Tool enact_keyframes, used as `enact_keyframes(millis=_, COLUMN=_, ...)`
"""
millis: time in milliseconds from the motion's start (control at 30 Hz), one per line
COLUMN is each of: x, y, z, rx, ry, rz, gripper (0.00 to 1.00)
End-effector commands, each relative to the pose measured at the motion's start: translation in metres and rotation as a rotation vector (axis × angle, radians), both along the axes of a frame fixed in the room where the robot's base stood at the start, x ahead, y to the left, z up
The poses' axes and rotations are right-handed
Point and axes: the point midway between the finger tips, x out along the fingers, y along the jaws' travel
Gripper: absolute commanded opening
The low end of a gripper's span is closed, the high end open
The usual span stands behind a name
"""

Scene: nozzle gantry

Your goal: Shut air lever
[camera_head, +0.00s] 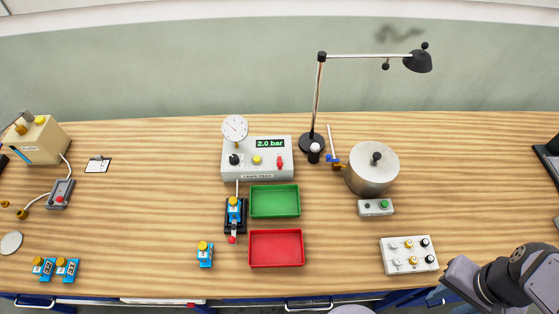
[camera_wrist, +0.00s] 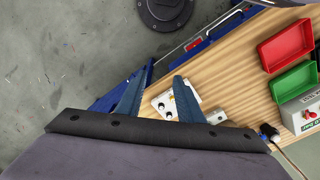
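A blue-handled lever (camera_head: 333,158) sits on a small brass valve beside the steel pot (camera_head: 373,171); a blue part also shows at the right edge of my gripper in the wrist view (camera_wrist: 267,134). The leak test box (camera_head: 257,172) reads 2.0 bar and carries a red lever (camera_head: 280,161). I cannot tell from a label which is the air lever. My gripper (camera_wrist: 164,72) is open and empty, its two blue fingers apart. It is away from both levers, above the front right of the bench. The head view shows only my arm at lower right.
A knob panel (camera_head: 408,241) and a button box (camera_head: 376,207) stand at the right. Green (camera_head: 275,215) and red (camera_head: 277,232) trays lie mid-bench, beside a fixture (camera_head: 235,215) holding a blue part. The lamp (camera_head: 313,143) rises close to the blue-handled lever. Bench space right of the pot is clear.

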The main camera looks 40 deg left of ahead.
Motion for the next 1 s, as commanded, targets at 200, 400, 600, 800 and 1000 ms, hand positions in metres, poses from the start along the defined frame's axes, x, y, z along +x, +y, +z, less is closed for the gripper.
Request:
enact_keyframes(millis=200, x=0.005, y=0.004, z=-0.008, rx=0.001, ry=-0.02, rz=0.037, gripper=0.0)
enact_keyframes(millis=400, x=0.03, y=0.026, z=-0.036, rx=0.003, ry=-0.121, rz=0.208, gripper=0.0)
enact_keyframes(millis=600, x=0.07, y=0.075, z=-0.075, rx=0.002, ry=-0.309, rz=0.517, gripper=0.0)
enact_keyframes(millis=800, x=0.101, y=0.143, z=-0.105, rx=-0.008, ry=-0.54, rz=0.861, gripper=0.0)
enact_keyframes(millis=1000, x=0.111, y=0.219, z=-0.125, rx=-0.029, ry=-0.786, rz=1.18, gripper=0.0)
